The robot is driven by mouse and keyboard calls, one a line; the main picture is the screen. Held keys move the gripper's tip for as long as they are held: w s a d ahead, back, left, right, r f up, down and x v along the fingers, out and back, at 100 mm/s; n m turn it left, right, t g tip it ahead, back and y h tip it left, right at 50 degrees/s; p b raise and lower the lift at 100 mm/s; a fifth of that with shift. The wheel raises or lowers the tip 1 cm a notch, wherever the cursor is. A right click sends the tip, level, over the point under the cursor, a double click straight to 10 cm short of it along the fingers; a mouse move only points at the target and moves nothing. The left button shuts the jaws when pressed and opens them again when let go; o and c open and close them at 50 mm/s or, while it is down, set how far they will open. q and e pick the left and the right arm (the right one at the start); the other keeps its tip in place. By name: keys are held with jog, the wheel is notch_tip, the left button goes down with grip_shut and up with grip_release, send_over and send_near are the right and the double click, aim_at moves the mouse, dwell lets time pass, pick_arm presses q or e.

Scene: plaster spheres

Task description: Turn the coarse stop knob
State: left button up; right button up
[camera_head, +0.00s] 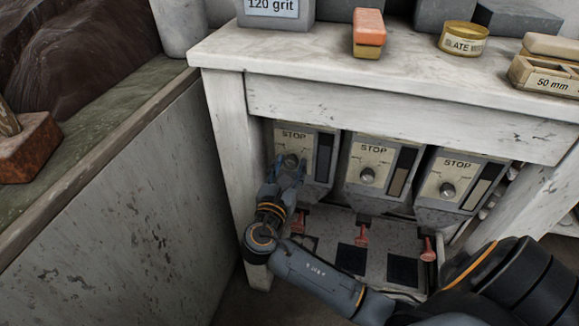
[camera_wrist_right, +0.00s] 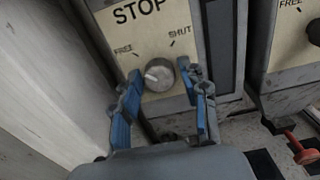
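Three grey boxes with cream plates marked STOP hang under the bench. Each plate bears a round metal knob: the left knob (camera_head: 291,160), the middle knob (camera_head: 367,175) and the right knob (camera_head: 447,189). I cannot read which one is coarse. My right gripper (camera_head: 290,165) is at the left box, fingers pointing at its knob. In the wrist view, the left knob (camera_wrist_right: 159,74) sits between the two blue fingers, which stand apart on either side; contact is not clear. Its white mark points left, toward FREE, away from SHUT. My left gripper is not in view.
The white bench (camera_head: 330,52) overhangs the boxes, with its leg (camera_head: 228,150) close left of my gripper. Red-ended levers, such as the middle one (camera_head: 362,236), stick out below. An orange-topped block (camera_head: 369,33) and a tin (camera_head: 463,38) stand on the bench.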

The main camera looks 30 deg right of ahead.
grip_shut()
